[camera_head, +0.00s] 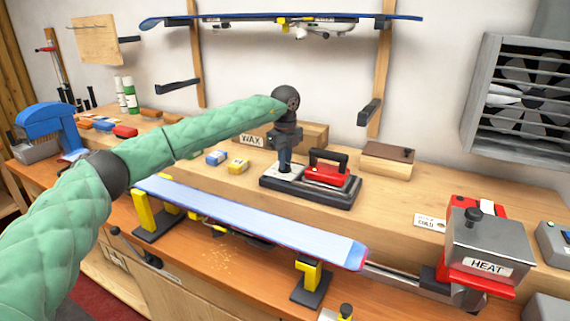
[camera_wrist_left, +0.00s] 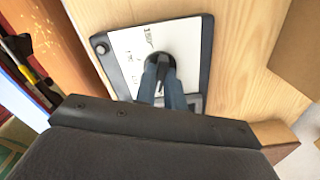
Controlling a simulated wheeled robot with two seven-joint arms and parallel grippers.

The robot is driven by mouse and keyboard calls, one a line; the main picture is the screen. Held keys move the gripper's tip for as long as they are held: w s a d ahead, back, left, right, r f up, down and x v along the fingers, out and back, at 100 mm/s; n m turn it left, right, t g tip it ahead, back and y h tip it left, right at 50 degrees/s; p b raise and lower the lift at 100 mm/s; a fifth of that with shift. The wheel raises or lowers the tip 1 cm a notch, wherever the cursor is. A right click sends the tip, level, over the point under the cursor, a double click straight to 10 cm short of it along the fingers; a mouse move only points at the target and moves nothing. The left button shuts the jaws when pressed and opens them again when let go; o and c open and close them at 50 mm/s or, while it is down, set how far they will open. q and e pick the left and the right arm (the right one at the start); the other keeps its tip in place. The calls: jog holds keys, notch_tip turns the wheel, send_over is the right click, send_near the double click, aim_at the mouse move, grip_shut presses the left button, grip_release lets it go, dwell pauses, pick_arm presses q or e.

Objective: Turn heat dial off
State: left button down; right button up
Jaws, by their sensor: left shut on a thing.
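The heat dial (camera_wrist_left: 159,56) is a small dark round knob on a white marked plate (camera_wrist_left: 127,54). In the head view the plate (camera_head: 291,172) sits at the left end of a dark base, beside the red iron. My left gripper (camera_head: 284,168) points straight down over the plate. It is shut on the dial, its fingers (camera_wrist_left: 163,80) close together in the wrist view. The fingers hide much of the dial, and the setting cannot be read. My right gripper is not in view.
The red iron (camera_head: 326,166) rests on the dark base right of my left gripper. Yellow and blue wax blocks (camera_head: 237,166) lie to the left. A blue ski (camera_head: 250,222) lies in front on yellow supports. A grey box marked HEAT (camera_head: 490,236) stands at the right.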

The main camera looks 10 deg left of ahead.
pick_arm(q)
jog(key=shift+w+r+n+b, duration=0.1)
jog(key=shift+n+b, duration=0.2)
jog(key=shift+n, duration=1)
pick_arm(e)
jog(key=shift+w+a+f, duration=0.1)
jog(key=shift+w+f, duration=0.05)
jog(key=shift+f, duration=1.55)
pick_arm(q)
jog(key=shift+a, duration=0.1)
jog(key=c, duration=1.5)
grip_release()
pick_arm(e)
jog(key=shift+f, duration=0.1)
